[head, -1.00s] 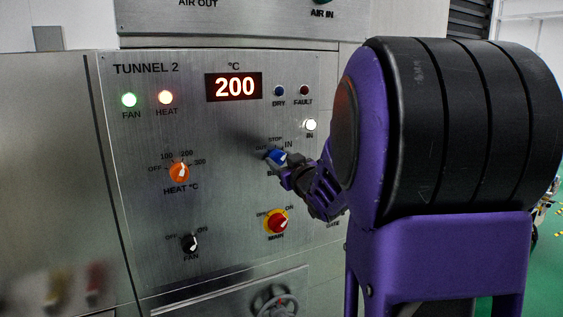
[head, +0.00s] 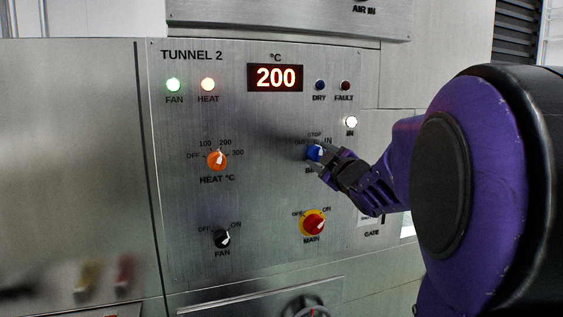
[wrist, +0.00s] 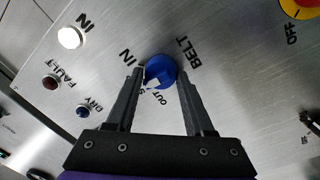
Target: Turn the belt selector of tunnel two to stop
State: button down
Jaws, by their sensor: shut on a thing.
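The belt selector (head: 314,152) is a blue round knob on the right of the TUNNEL 2 panel, with STOP, OUT and IN marked around it. It also shows in the wrist view (wrist: 161,69), between my fingertips. My gripper (head: 319,160) is shut on the knob, one finger on each side; the fingers also show in the wrist view (wrist: 160,80). A white mark on the knob lies on the side of the IN and STOP marks; its exact setting is hard to tell. The IN lamp (head: 351,122) is lit white.
Left of the selector is the orange HEAT knob (head: 217,160). Below are the black FAN knob (head: 222,238) and the red and yellow MAIN switch (head: 313,222). The display (head: 275,77) reads 200. FAN (head: 173,84) and HEAT (head: 208,84) lamps are lit; DRY and FAULT look dark.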

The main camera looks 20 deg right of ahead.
jog(key=shift+a+f+n, duration=0.1)
jog(key=shift+f+n, duration=0.05)
jog(key=shift+n, duration=0.45)
jog(key=shift+c, duration=1.6)
grip_release()
jog(key=shift+s, duration=0.1)
